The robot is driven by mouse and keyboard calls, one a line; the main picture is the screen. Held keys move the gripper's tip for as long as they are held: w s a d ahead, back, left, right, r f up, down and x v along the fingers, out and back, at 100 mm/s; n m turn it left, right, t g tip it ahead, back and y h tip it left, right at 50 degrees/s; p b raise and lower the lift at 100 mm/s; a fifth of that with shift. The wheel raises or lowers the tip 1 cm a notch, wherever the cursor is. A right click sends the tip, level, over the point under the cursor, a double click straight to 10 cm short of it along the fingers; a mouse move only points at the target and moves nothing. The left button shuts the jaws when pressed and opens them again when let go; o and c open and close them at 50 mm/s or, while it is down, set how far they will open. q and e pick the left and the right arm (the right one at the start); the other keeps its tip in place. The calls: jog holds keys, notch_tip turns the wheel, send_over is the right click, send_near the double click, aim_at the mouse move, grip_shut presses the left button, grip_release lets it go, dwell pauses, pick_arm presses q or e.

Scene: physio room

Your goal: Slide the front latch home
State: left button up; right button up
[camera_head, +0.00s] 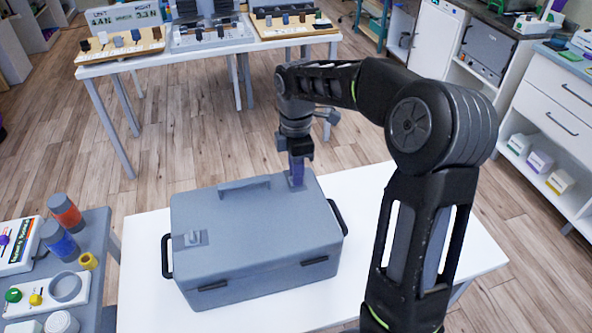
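A grey case (258,237) with its lid down sits on the white table (143,278). A small grey latch plate with a raised knob (194,238) is on the lid near its left end. My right gripper (297,174) points down at the lid's far right end, with a purplish piece at its tip. It covers most of a second small fitting there, and I cannot tell whether it touches it. Its finger gap does not show clearly. Two dark catches, left (212,286) and right (315,261), are on the near side. My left gripper is not in view.
A grey lid handle (245,187) stands left of my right gripper. Black side handles stick out at the left (166,256) and right (338,216). A grey side table (97,222) holds jars and small parts. My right arm spans the table's right part.

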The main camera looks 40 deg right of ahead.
grip_shut()
dwell(1.0)
jog(key=shift+w+d+r+p, duration=0.1)
jog(key=shift+w+d+p, duration=0.1)
jog(key=shift+w+p, duration=0.3)
jog(key=shift+w+d+r+p, duration=0.15)
jog(key=shift+w+p, duration=0.1)
jog(key=shift+w, duration=0.4)
jog(key=shift+w+d+f, duration=0.1)
jog(key=shift+w+f, duration=0.1)
jog(key=shift+w, duration=0.1)
jog(key=shift+o, duration=2)
grip_release()
jog(key=shift+s, duration=0.1)
notch_tip(320, 180, up, 8)
jog(key=b, duration=0.1)
jog(key=shift+f, duration=0.15)
